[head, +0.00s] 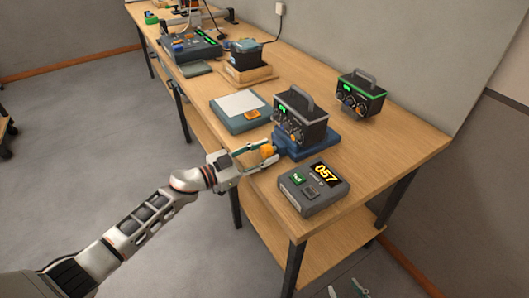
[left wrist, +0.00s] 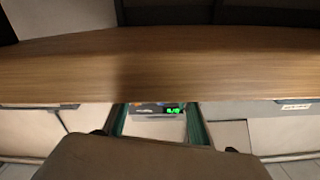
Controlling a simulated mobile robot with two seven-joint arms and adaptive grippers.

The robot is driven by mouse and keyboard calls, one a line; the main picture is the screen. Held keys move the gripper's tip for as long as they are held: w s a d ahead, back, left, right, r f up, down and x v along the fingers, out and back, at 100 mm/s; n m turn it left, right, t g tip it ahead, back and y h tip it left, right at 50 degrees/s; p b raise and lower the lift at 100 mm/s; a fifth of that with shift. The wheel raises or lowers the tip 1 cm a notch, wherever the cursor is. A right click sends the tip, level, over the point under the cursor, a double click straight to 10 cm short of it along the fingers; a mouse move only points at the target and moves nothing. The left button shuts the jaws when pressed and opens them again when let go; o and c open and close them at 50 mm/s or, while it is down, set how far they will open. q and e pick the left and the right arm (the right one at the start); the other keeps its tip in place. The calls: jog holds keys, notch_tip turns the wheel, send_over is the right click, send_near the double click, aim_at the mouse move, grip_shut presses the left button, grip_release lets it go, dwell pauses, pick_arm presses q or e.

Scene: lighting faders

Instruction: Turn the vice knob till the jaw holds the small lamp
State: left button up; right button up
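The blue vice (head: 322,146) stands near the table's front edge. The small lamp (head: 311,133), a dark box with a grey handle, dials and a green-lit panel, stands upright in it. Whether the jaw touches the lamp is too small to tell. The orange vice knob (head: 267,151) faces my left gripper (head: 267,152). Its two fingers are apart, one on each side of the knob; no firm contact is clear. The left wrist view shows the fingers (left wrist: 158,122) spread, without the knob. My right gripper (head: 347,290) is open and empty, low at the bottom edge.
A second lamp (head: 361,94) with green trim stands behind right. A grey display box reading 057 (head: 313,187) sits at the front corner. A flat scale-like box (head: 240,110) lies left of the vice. A battery-like block (head: 246,55) and a fader console (head: 191,44) stand further back.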

pick_arm(q)
jog(key=v, duration=1.2)
